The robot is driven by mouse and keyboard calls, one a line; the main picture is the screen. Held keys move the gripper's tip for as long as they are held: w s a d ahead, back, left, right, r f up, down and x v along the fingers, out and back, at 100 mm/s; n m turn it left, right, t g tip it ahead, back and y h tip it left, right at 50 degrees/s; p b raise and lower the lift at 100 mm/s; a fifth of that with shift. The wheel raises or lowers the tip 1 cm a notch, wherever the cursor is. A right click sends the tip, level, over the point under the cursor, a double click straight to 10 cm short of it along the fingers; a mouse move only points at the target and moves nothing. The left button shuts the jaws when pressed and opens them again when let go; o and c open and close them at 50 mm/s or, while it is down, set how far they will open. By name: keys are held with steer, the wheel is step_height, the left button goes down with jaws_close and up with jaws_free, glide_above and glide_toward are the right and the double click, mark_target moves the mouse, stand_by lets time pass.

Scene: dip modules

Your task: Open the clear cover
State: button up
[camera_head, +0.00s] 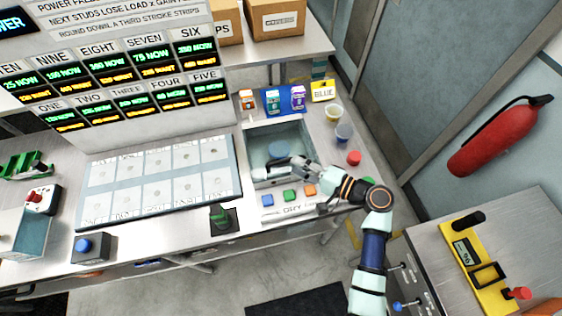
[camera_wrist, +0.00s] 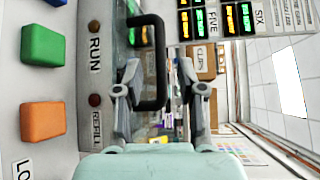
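The clear cover (camera_head: 296,133) lies over a sunken bay in the worktop, and a round blue shape shows through it. The cover looks down, though its exact angle is hard to tell. In the wrist view its black handle (camera_wrist: 161,65) stands out from the clear panel. My gripper (camera_head: 283,168) is low at the cover's front edge. In the wrist view my gripper (camera_wrist: 160,75) has its fingers apart, with the handle's bar between them. I cannot tell whether either finger touches the bar. The handle is not distinct in the head view.
Blue, green and orange buttons (camera_head: 290,195) sit just in front of the bay. Cartons (camera_head: 272,102) stand behind it. Cups (camera_head: 344,132) and a red item (camera_head: 354,158) stand to its right. A panel of white cells (camera_head: 160,182) lies left.

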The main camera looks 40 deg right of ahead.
mark_target(287, 162)
steer(key=x, duration=0.5)
steer(key=shift+w, duration=0.1)
jaws_close()
